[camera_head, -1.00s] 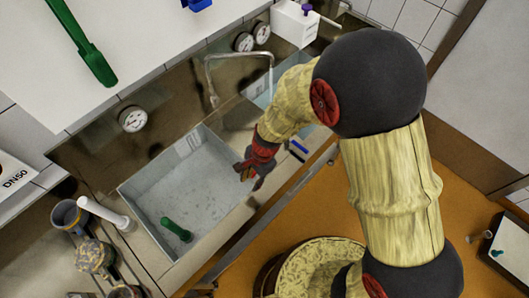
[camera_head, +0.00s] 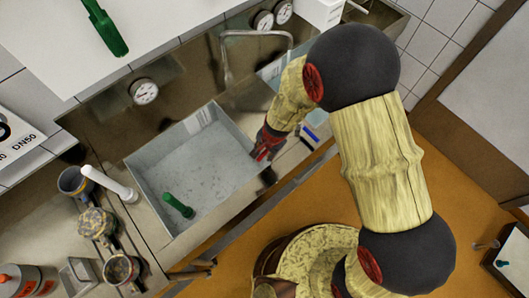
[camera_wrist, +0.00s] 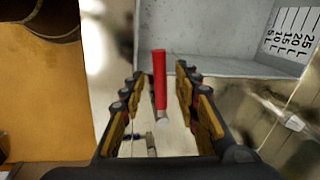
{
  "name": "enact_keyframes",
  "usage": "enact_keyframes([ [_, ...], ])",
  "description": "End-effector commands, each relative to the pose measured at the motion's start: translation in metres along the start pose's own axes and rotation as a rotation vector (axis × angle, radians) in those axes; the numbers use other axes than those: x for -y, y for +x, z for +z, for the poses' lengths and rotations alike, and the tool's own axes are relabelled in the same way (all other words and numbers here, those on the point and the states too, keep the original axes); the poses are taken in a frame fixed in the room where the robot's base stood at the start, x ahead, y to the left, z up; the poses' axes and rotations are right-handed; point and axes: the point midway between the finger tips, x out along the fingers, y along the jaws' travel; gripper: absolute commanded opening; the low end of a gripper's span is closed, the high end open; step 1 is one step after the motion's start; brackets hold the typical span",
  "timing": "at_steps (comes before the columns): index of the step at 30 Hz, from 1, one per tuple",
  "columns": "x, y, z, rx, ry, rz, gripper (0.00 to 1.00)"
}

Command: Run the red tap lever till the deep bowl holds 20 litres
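The red tap lever (camera_wrist: 160,65) stands between the two fingers of my gripper (camera_wrist: 157,92) in the wrist view. The fingers are open, with a gap on each side of the lever. In the head view my gripper (camera_head: 264,150) is at the right rim of a grey rectangular bowl (camera_head: 165,143), and the lever cannot be told apart from it. The bowl's grey wall (camera_wrist: 225,65) also shows in the wrist view, with a litre scale (camera_wrist: 290,30) marked 5 to 25. The water level against the scale cannot be told.
A green lever (camera_head: 178,205) shows at the bowl's lower edge, and a blue one (camera_head: 310,132) right of my gripper. A bent spout (camera_head: 228,60) rises behind. Orange floor (camera_head: 235,235) lies in front.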

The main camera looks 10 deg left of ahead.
Motion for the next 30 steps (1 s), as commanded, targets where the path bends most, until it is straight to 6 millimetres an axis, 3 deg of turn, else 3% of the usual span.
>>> enact_keyframes([
  [9,0.0001,0.0024,0.0001,0.0,0.0,0.0,0.31],
  [25,-0.0001,0.0023,0.0001,0.0,0.001,0.0,0.01],
  [30,-0.0001,0.0023,0.0002,0.0,0.001,0.0,0.0],
])
